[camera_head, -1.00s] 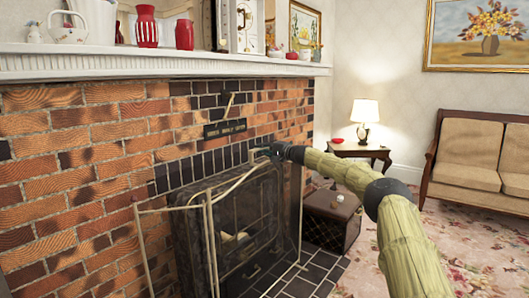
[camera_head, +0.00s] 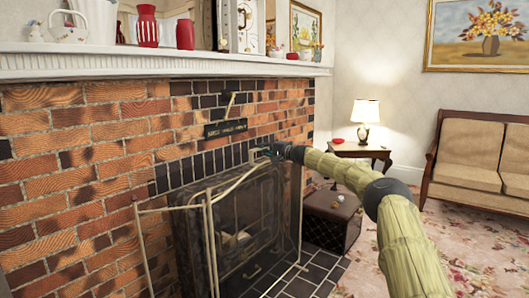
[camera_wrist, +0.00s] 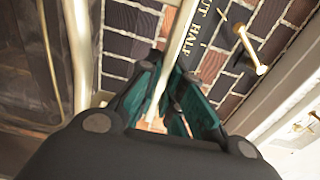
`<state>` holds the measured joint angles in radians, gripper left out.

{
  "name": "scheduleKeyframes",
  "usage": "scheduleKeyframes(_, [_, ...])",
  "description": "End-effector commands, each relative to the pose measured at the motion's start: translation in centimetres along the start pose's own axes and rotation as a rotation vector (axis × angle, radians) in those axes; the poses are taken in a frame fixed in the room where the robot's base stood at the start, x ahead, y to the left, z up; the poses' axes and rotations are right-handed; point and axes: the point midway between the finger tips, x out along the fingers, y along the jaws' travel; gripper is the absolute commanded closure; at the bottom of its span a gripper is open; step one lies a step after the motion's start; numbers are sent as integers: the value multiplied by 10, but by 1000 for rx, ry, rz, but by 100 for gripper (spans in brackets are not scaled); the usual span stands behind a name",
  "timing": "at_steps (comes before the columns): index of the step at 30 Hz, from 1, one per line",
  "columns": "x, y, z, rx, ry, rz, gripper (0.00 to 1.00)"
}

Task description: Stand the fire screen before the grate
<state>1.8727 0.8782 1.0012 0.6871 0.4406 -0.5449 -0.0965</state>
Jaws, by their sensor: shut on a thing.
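The fire screen (camera_head: 209,245) is a brass-coloured folding frame with mesh panels. It stands upright before the dark fireplace opening, its left panel angled against the brick. My gripper (camera_head: 268,153) is at the top right of the screen, by its upper rail. In the wrist view my gripper (camera_wrist: 170,92) has its teal-padded fingers shut on a pale brass bar (camera_wrist: 181,32) of the screen. The grate (camera_head: 240,232) is partly hidden behind the mesh; pale log shapes show inside. I cannot tell whether the screen's feet all touch the hearth.
Dark hearth tiles (camera_head: 318,268) lie in front. A dark quilted ottoman (camera_head: 332,222) with small things on it stands right of the fireplace. The white mantel (camera_head: 150,64) carries red jars and a clock. A side table (camera_head: 360,151) with a lamp and a sofa (camera_head: 478,158) stand further right.

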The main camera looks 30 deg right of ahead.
Motion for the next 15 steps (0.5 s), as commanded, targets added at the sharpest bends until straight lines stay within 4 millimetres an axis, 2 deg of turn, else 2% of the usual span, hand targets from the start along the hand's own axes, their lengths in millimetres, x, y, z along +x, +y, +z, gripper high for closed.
scheduleKeyframes(1, [0,-5,0,1,0,-6,100])
scheduleKeyframes(5, [0,-5,0,2,0,-6,100])
scheduleKeyframes(6, [0,-5,0,2,0,-6,84])
scheduleKeyframes(9, [0,-4,0,2,0,-5,67])
scheduleKeyframes(15, [-1,0,-3,5,0,-4,67])
